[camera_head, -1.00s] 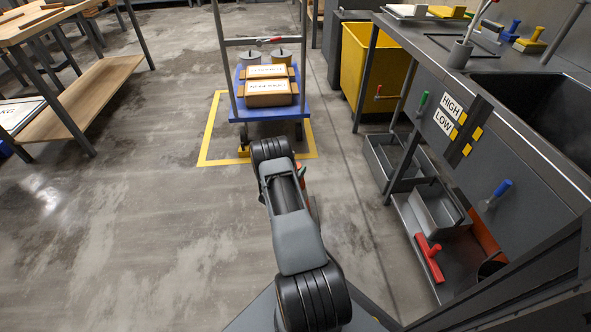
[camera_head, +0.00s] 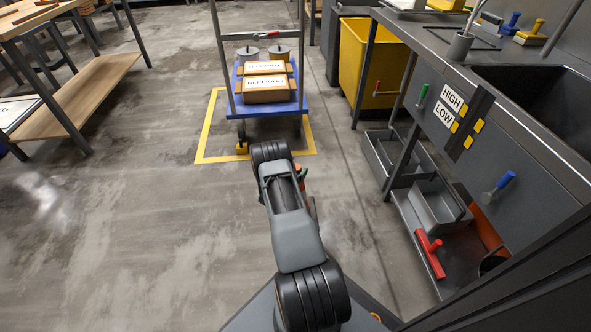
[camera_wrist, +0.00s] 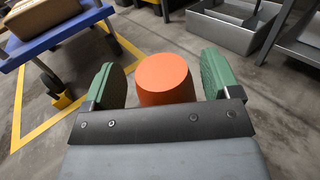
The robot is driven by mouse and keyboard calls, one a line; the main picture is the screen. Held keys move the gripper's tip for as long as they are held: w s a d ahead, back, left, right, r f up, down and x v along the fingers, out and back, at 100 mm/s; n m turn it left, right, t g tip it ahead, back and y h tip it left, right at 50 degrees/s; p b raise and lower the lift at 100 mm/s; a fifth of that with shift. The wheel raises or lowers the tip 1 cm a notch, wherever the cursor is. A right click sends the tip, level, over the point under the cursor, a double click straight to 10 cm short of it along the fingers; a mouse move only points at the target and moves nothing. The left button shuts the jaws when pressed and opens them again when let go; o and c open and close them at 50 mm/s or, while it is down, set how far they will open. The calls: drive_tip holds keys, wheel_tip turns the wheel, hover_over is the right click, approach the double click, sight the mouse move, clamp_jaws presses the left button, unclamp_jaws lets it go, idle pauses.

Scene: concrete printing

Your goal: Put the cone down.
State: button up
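The orange cone (camera_wrist: 165,80) sits between the two green pads of my gripper (camera_wrist: 164,82) in the wrist view. The pads flank it on both sides, and a slim gap shows at its left. The cone's lower part is hidden behind the dark gripper bar. In the head view my gripper (camera_head: 301,172) is mostly hidden behind my own arm, with only a little orange and green showing. The gripper appears shut on the cone, above the concrete floor.
A grey bench (camera_head: 515,125) with trays (camera_head: 437,205) below is at right, near a yellow bin (camera_head: 361,75). A wooden table (camera_head: 85,85) is at left. Left floor is clear.

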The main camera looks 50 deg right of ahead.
drive_tip(key=p+v, duration=0.3)
drive_tip(key=v, duration=0.9)
drive_tip(key=s+a+r+m+g+y, duration=0.2)
drive_tip(key=r+m+g, duration=0.15)
drive_tip(key=r, duration=0.35)
drive_tip(key=s+a+r+m+g+y, duration=0.1)
drive_tip(key=a+r+m+g, duration=0.1)
drive_tip(key=r+m, duration=0.3)
drive_tip(key=s+a+r+m+g+y, duration=0.2)
drive_tip(key=r+m+g, duration=0.1)
drive_tip(key=r, duration=0.5)
drive_tip(key=s+a+r+m+t+y, duration=0.3)
drive_tip(key=a+r+y, duration=0.3)
drive_tip(key=a, duration=0.4)
drive_tip(key=s+a+r+m+t+y, duration=0.4)
drive_tip(key=s+a+r+m+y, duration=0.2)
drive_tip(key=a, duration=0.5)
drive_tip(key=shift+a+y, duration=0.3)
drive_tip(key=shift+a, duration=0.05)
drive_tip(key=shift+t, duration=0.25)
drive_tip(key=w+p+v, duration=0.2)
drive_tip(key=p+v, duration=0.9)
drive_tip(key=w+r+p+v, duration=0.1)
drive_tip(key=w+p+v, duration=0.2)
drive_tip(key=p+v, duration=0.8)
drive_tip(key=w+r+p+v, duration=0.1)
drive_tip(key=w+p+v, duration=0.2)
drive_tip(key=p+v, duration=0.8)
drive_tip(key=shift+t, duration=0.3)
